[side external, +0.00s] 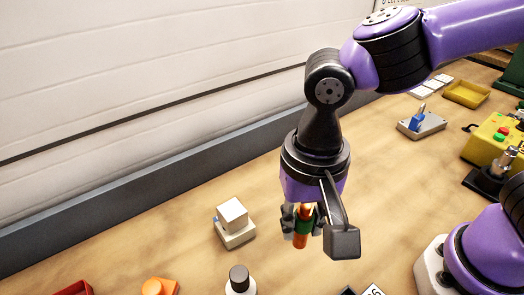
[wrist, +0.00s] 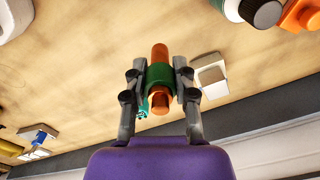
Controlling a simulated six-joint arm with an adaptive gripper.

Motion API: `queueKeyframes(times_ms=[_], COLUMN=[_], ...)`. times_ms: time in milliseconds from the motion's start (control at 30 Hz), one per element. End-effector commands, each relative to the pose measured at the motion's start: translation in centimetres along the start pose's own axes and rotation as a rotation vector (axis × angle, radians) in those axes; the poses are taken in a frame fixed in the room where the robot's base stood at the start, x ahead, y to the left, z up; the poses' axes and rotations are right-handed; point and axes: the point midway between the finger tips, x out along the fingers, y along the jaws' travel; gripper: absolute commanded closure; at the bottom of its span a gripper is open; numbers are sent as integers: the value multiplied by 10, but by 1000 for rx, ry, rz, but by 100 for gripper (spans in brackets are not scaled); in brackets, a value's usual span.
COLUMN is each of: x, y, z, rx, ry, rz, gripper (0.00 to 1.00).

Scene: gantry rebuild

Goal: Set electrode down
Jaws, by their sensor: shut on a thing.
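The electrode is a copper-orange rod with a green band around its middle, seen in the side external view (side external: 302,240) and in the wrist view (wrist: 160,52). My gripper (side external: 303,215) is shut on it; in the wrist view the two fingers (wrist: 159,78) press on the green band from both sides. In the side view the electrode hangs roughly upright below my wrist. It appears held over the wooden table, and I cannot tell how high its lower end is.
A pale block on a base (side external: 233,220) stands left of my gripper. A white bottle with a dark cap (side external: 239,280) and an orange part (side external: 159,287) are in front. A red tray (side external: 75,289) is at front left. A grey blue-topped fixture (side external: 421,123) and yellow box (side external: 490,140) stand right.

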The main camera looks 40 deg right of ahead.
Motion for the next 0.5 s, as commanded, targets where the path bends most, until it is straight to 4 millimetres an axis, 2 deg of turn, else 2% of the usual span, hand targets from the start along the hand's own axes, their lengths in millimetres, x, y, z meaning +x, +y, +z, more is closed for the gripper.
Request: queueKeyframes(times_ms=[67, 167, 367, 500], x=[-11, -20, -26, -29], y=[0, 6, 38, 73], z=[-5, -22, -90, -133], rx=[28, 145, 638, 1001], ry=[1, 1, 2, 3], rz=[-4, -2, -2, -2], gripper=[100, 100, 100, 100])
